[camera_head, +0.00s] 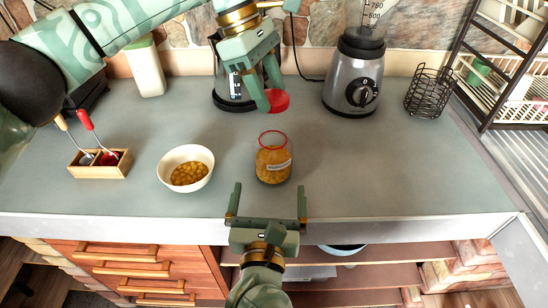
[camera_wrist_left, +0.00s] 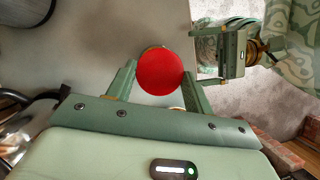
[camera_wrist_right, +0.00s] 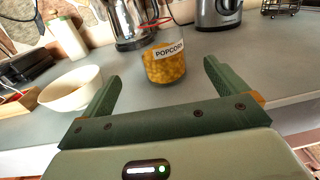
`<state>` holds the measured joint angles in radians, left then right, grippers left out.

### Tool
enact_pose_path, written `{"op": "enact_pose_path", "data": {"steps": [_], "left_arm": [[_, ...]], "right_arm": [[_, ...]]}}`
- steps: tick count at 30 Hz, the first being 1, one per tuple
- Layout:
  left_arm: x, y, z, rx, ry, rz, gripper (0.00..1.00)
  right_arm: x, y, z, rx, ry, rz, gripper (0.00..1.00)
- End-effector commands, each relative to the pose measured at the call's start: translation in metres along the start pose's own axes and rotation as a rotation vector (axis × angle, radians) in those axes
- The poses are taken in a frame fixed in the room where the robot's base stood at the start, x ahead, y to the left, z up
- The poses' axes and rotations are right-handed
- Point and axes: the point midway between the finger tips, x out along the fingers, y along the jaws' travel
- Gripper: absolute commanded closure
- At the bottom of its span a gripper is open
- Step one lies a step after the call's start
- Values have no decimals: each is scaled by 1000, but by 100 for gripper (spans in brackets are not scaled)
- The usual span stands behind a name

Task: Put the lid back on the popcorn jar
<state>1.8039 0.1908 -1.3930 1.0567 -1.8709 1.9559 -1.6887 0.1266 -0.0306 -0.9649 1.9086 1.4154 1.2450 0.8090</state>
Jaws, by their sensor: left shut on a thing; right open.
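The popcorn jar (camera_head: 273,160) stands upright on the counter, glass with yellow kernels, a white label and a red rim at its open top. It also shows in the right wrist view (camera_wrist_right: 164,62) with its label reading POPCORN. The red lid (camera_head: 278,101) is held in my left gripper (camera_head: 269,100), above the counter and behind the jar. In the left wrist view the round lid (camera_wrist_left: 163,72) sits between the fingertips. My right gripper (camera_head: 268,205) is open and empty at the counter's front edge, in front of the jar, its fingers apart and not touching it.
A white bowl (camera_head: 186,168) of kernels stands left of the jar. A wooden box (camera_head: 100,164) with utensils is farther left. A coffee pot (camera_head: 232,88), a blender (camera_head: 353,75) and a wire basket (camera_head: 428,92) stand at the back. The counter right of the jar is clear.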

Motion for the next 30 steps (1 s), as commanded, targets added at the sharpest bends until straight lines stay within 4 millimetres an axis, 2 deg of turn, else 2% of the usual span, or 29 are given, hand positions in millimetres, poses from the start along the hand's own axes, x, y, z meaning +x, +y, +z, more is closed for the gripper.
{"op": "enact_pose_path", "data": {"steps": [9, 14, 30], "left_arm": [[-2, 0, 1, 2, 0, 1, 69], [-2, 0, 1, 2, 0, 1, 69], [-2, 0, 1, 2, 0, 1, 69]], "right_arm": [[0, 0, 2, 4, 0, 1, 2], [10, 0, 2, 2, -1, 0, 2], [103, 0, 2, 0, -2, -1, 2]]}}
